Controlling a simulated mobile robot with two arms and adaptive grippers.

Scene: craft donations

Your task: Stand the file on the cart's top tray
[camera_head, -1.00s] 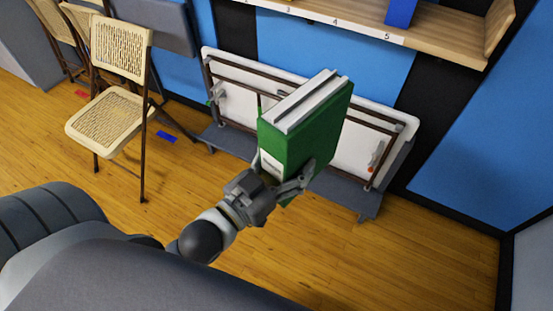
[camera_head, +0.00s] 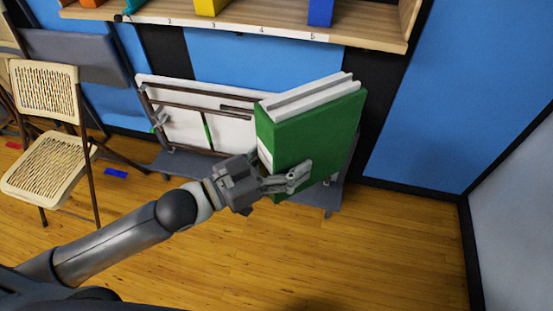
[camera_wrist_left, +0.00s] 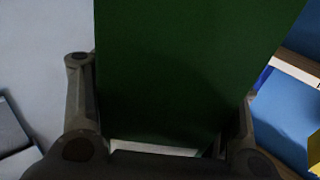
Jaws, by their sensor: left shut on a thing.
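The green file (camera_head: 318,128) is held in the air by my left gripper (camera_head: 287,180). The file is upright and slightly tilted, with its pale page edges facing up. My left gripper is shut on its lower part. In the left wrist view the file (camera_wrist_left: 185,70) fills the middle, with a finger on each side of it. The cart and its top tray are not in view. My right gripper is not in view.
A folded white table (camera_head: 180,128) leans against the blue wall on a grey base, behind the file. A numbered wooden shelf (camera_head: 270,33) with colored files is above. A cane folding chair (camera_head: 47,170) stands at left. The wooden floor (camera_head: 390,250) at right is clear.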

